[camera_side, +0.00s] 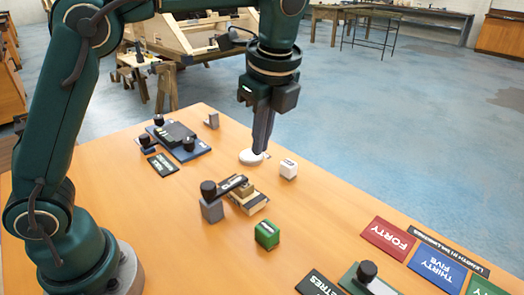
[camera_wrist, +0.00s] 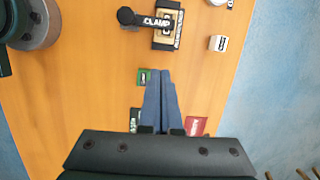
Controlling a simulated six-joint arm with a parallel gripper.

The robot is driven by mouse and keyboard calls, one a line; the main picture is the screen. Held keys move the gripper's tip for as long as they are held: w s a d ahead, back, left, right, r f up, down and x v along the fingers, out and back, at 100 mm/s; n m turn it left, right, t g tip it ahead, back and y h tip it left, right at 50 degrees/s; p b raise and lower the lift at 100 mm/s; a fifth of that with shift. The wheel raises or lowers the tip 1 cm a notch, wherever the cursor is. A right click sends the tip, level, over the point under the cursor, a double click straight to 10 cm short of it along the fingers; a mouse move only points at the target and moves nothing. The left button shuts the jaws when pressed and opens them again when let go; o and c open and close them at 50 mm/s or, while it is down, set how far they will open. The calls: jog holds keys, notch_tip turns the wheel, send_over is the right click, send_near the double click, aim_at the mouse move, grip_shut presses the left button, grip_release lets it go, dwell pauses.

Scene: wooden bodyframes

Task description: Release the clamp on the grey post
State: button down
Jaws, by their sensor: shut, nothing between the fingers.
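The grey post (camera_side: 212,209) stands mid-table, with a black knob (camera_side: 209,189) on top. The black clamp arm (camera_side: 232,185) reaches from it over a small stack of wooden pieces (camera_side: 249,201). In the wrist view the clamp arm (camera_wrist: 151,22), lettered CLAMP, lies across the stack near the top edge, with the round knob (camera_wrist: 125,15) at its left end. My gripper (camera_side: 262,151) points down, shut and empty, right of and beyond the clamp in the side view. Its blue-grey fingers (camera_wrist: 163,73) are together, apart from the clamp. The grey post is mostly hidden under the knob there.
A green block (camera_side: 267,235) stands in front of the clamp, and a white block (camera_side: 288,168) to its right. A blue fixture with black knobs (camera_side: 182,140) stands at the back left. Lettered plates (camera_side: 388,238) lie front right.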

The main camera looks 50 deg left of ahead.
aim_at(242, 191)
jog(key=f, duration=0.1)
jog(key=d+f, duration=0.1)
jog(key=shift+w+f+g, duration=0.1)
jog(key=shift+f+g, duration=0.2)
jog(key=x, duration=0.9)
jog(key=shift+a, duration=0.1)
jog(key=a, duration=0.3)
jog(key=shift+f, duration=0.4)
jog(key=shift+a, duration=0.55)
